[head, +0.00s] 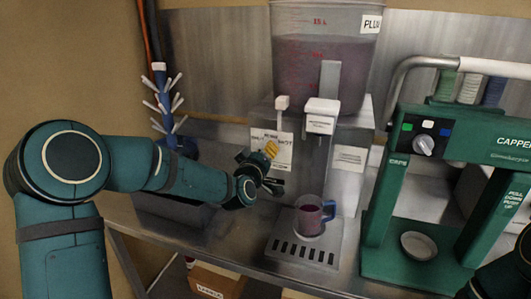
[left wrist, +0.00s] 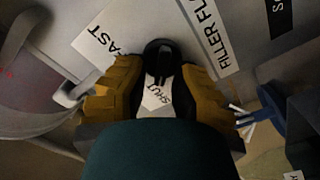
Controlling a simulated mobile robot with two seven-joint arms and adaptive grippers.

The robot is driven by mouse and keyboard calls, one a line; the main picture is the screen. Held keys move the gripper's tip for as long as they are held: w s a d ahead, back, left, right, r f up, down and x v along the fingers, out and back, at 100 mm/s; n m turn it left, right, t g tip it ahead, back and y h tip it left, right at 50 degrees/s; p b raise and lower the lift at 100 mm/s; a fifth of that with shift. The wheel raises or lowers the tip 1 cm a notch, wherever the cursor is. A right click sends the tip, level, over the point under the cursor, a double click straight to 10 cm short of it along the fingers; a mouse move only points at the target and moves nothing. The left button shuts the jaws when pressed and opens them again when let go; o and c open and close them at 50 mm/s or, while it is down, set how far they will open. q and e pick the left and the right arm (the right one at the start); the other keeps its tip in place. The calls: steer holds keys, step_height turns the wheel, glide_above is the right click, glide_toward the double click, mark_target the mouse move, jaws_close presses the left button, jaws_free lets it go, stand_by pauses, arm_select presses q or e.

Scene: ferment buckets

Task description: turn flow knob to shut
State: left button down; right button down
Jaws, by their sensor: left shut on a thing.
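My left gripper (head: 268,165) is at the white label plate (head: 285,144) on the front of the filler. In the left wrist view its yellow finger pads (left wrist: 156,88) are on both sides of the black flow knob (left wrist: 160,58), shut on it. The words FAST, SHUT and part of FILLER FLOW show around the knob. I cannot tell exactly which word the knob points to. In the head view the gripper hides the knob. A dark part of my right gripper (head: 492,281) shows at the bottom right corner, its fingers unclear.
A jug with dark liquid (head: 309,217) stands on the drip tray (head: 303,250) below the spout (head: 319,118). A clear bucket (head: 320,60) of dark liquid sits above. A green capper (head: 378,214) stands at the right, a blue bottle tree (head: 172,120) at the left.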

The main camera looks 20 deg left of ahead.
arm_select(q)
steer(key=shift+r, duration=0.25)
steer(key=c, duration=0.7)
jaws_free()
steer(key=shift+w+f, duration=0.1)
steer(key=shift+w, duration=0.05)
steer(key=shift+o, duration=0.5)
steer(key=shift+f, duration=0.1)
steer(key=s, duration=1.2)
steer(key=shift+a, duration=0.2)
